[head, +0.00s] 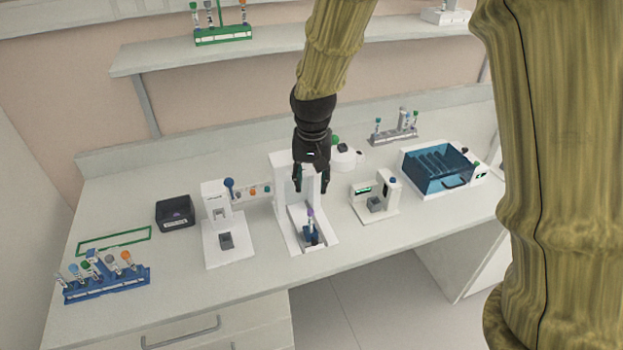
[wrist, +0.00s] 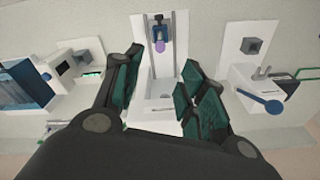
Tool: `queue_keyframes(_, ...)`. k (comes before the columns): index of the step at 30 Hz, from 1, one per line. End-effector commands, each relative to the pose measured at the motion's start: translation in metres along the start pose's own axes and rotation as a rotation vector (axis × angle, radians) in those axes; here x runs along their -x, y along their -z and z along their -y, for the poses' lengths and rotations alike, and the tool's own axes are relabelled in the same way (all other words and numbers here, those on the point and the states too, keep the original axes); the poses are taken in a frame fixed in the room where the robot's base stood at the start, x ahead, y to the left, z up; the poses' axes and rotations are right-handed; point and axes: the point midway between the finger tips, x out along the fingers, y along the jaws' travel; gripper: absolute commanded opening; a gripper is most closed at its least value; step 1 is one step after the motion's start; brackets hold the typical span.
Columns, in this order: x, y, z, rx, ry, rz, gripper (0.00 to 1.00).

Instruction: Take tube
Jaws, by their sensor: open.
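A tube with a purple cap (head: 310,213) stands upright in a small blue holder (head: 310,235) on a white device (head: 325,241) in the middle of the bench. My gripper (head: 310,188) is open and empty, above and behind the tube in the head view. In the wrist view, my gripper (wrist: 160,100) has its two fingers spread wide. The purple cap (wrist: 160,46) shows ahead of the fingertips, near the top centre, apart from both fingers. The tube's body is mostly hidden behind its cap there.
White devices stand on both sides, one at left (head: 228,240) with a blue-knobbed lever and one at right (head: 376,203). A blue rack (head: 107,287) with several tubes stands at front left. A black box (head: 175,213) and a blue-lidded machine (head: 440,165) also stand on the bench.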

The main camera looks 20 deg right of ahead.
Motion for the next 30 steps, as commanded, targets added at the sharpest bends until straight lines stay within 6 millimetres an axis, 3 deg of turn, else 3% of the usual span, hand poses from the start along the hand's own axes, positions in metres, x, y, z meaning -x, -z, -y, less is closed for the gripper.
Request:
queue_keyframes(12,-0.031,0.015,-0.001,0.063,-0.006,0.076,0.43)
queue_keyframes(23,-0.039,0.021,-0.004,0.095,-0.014,0.117,0.43)
queue_keyframes(30,-0.068,0.017,-0.004,0.094,-0.014,0.117,0.43)
